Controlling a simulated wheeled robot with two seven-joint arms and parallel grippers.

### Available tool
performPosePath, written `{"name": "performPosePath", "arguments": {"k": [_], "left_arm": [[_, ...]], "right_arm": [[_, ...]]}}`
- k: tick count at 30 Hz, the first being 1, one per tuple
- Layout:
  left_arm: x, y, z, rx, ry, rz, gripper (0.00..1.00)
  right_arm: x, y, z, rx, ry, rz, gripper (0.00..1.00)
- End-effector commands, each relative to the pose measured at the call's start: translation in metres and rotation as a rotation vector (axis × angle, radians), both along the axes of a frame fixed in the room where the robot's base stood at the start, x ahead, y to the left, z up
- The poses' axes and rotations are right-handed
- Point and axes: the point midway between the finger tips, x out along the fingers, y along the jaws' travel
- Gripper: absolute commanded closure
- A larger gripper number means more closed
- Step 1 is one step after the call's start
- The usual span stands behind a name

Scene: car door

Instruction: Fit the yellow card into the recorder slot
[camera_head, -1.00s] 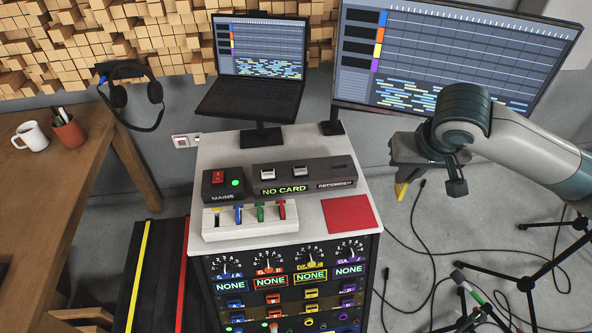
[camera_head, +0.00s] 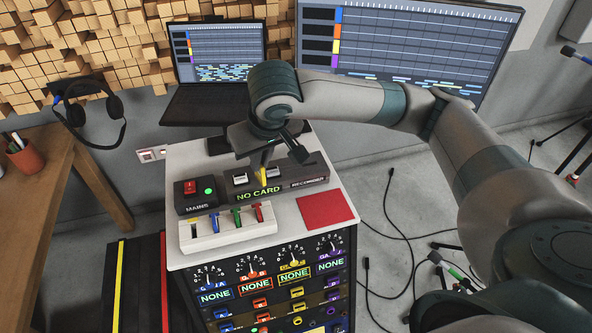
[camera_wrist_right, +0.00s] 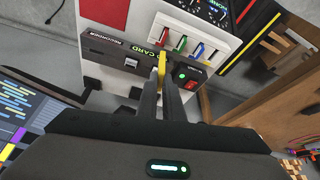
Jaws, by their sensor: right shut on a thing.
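The yellow card (camera_head: 262,176) is held upright at the tips of my right gripper (camera_head: 265,160), which is shut on it. In the right wrist view the yellow card (camera_wrist_right: 161,66) shows between the fingertips (camera_wrist_right: 161,82). The recorder (camera_head: 308,178) is a dark box on the white cabinet top, with a green "NO CARD" display (camera_head: 259,193). The card is above or in front of the display; whether it touches the recorder I cannot tell. The slot is hidden behind my gripper in the head view. My left gripper is out of view.
A mains box (camera_head: 195,192) with a red switch stands left of the recorder. A white fader panel (camera_head: 228,229) and a red pad (camera_head: 325,210) lie in front. A laptop (camera_head: 213,90) and large monitor (camera_head: 400,45) stand behind.

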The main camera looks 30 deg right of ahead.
Motion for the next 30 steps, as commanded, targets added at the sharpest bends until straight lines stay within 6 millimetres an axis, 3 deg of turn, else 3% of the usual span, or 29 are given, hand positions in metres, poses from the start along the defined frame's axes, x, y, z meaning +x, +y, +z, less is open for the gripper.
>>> {"name": "performPosePath", "arguments": {"k": [11,17,23,30], "left_arm": [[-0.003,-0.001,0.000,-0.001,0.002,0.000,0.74],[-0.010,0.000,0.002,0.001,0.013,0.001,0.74],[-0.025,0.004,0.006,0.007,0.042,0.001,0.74],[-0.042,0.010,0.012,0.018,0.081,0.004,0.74]], "right_arm": [[0.001,-0.001,0.000,0.000,0.000,-0.008,1.00],[0.009,-0.016,-0.005,-0.001,0.002,-0.138,1.00],[0.028,-0.060,-0.021,-0.004,0.003,-0.496,1.00],[0.040,-0.143,-0.052,-0.009,0.003,-1.123,1.00]]}}
